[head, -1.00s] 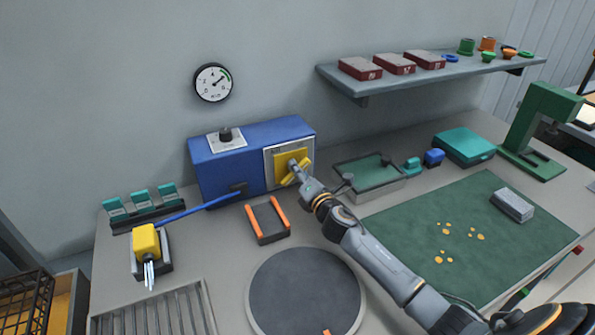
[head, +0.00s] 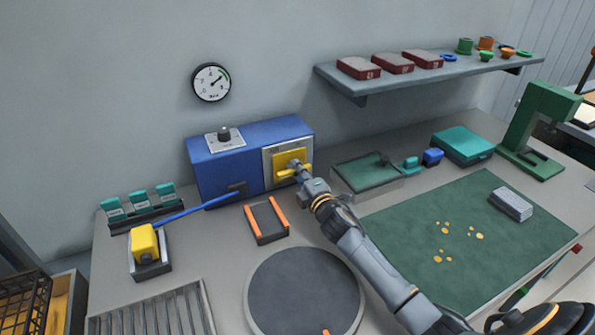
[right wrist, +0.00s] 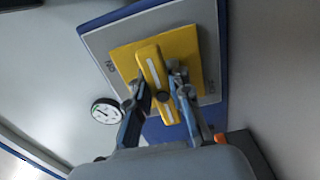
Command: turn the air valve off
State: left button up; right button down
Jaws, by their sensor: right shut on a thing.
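The air valve is a yellow handle (head: 284,174) on a yellow square plate in a grey panel, on the front of a blue box (head: 222,172). In the head view the handle lies roughly level, partly behind my right gripper (head: 299,168). In the right wrist view the handle (right wrist: 152,62) stands between the two fingers of my right gripper (right wrist: 163,94), which is shut on it. My left gripper is out of view.
A round gauge (head: 211,82) hangs on the wall above the box. A yellow block (head: 144,243) in a dark holder stands at the left, near a blue hose (head: 195,211). An orange-edged cradle (head: 266,221) and a green-floored tray (head: 366,176) flank my right arm.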

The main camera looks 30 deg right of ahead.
dwell(0.5)
jog(key=c, duration=1.2)
grip_release()
jog(key=s, duration=1.2)
jog(key=shift+a, duration=0.3)
